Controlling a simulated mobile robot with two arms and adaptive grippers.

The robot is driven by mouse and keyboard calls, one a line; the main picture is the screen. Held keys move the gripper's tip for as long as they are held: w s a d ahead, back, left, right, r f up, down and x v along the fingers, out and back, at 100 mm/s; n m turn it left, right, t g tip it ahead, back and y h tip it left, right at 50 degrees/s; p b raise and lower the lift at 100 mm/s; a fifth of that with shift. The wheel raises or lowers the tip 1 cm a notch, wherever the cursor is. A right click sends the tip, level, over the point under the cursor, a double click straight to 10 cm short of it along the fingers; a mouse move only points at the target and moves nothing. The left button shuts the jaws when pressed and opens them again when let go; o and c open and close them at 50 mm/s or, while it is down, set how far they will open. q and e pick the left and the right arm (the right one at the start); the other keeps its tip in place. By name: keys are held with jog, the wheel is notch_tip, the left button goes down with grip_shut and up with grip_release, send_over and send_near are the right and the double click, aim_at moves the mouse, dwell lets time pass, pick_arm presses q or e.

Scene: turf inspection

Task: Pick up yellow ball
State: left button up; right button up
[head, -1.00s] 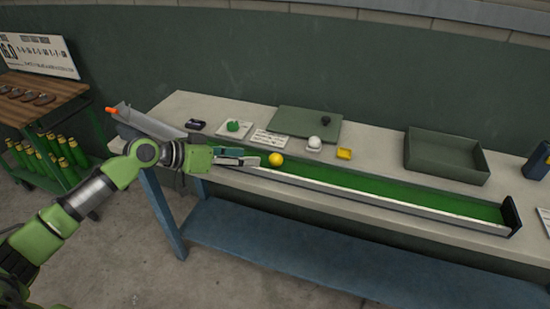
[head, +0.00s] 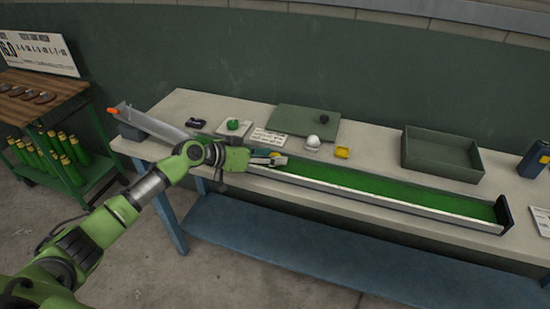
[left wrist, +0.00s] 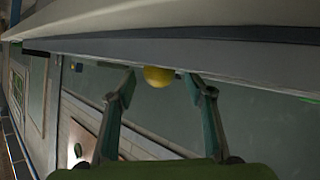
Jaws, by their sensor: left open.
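The yellow ball (head: 275,154) is in the green-floored trough (head: 380,186) on the table, mostly hidden behind my left gripper in the head view. In the left wrist view the ball (left wrist: 158,76) shows between and beyond the fingertips, partly covered by the trough's wall. My left gripper (head: 279,160) is open and empty, its tips right beside the ball at the trough's near wall. The fingers (left wrist: 160,80) stand apart on either side of the ball in the wrist view; I cannot tell whether they touch it. My right gripper is not in view.
A metal ramp (head: 150,121) meets the trough's left end. Behind the trough are a green ball (head: 233,124), a white ball (head: 313,141), a yellow dish (head: 342,152), a green board (head: 290,118) and an open tray (head: 430,165). A bottle cart (head: 75,180) stands left.

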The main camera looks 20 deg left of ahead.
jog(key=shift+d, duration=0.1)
pick_arm(q)
jog(key=c, duration=1.1)
jog(key=shift+c, duration=0.2)
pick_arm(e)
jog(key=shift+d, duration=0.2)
pick_arm(q)
jog(key=shift+r, duration=0.15)
